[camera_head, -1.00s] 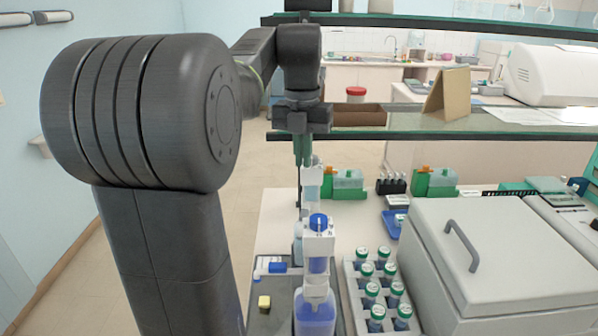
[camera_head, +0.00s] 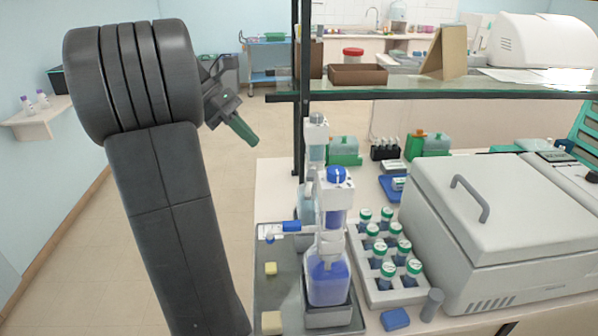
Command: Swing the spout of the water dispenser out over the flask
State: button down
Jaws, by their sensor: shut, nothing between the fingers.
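My gripper (camera_head: 243,130) hangs in the air left of the bench, over the floor in the picture. Its green fingers are together and empty, tilted down to the right. A bottle with a dispenser head and blue cap (camera_head: 336,180) stands near the bench front, with blue-violet liquid in its clear body (camera_head: 328,276). A second, similar dispenser (camera_head: 316,140) stands behind it, partly hidden, with paler liquid. A blue and white piece (camera_head: 280,228) points left beside the front dispenser; I cannot tell whether it is a spout. I cannot pick out the flask. My gripper is apart from both dispensers.
A grey tray (camera_head: 268,295) with yellow blocks lies at the front left. A rack (camera_head: 382,297) of green-capped vials and a grey lidded machine (camera_head: 500,230) stand to the right. A shelf (camera_head: 440,92) with a dark post (camera_head: 300,100) rises behind.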

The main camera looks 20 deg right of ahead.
aim_at(307, 176)
jog(key=s+d+f+m+p, duration=0.1)
jog(key=s+d+f, duration=0.4)
jog(key=d+f, duration=0.2)
jog(key=shift+d+f+h, duration=0.15)
jog(key=shift+d+h, duration=0.15)
jog(key=shift+d, duration=0.5)
jog(key=shift+s, duration=0.15)
jog(key=shift+s+d+n+t+p, duration=0.3)
jog(key=shift+s+n+t+p, duration=0.15)
jog(key=shift+n+p, duration=0.2)
jog(key=shift+s+d+n+t+h, duration=0.25)
jog(key=shift+n+t, duration=0.15)
jog(key=shift+n, duration=0.15)
jog(key=shift+s+d+n+t+h, duration=0.15)
jog(key=shift+d+n+t+h, duration=0.15)
jog(key=shift+n, duration=0.2)
jog(key=shift+a, duration=0.1)
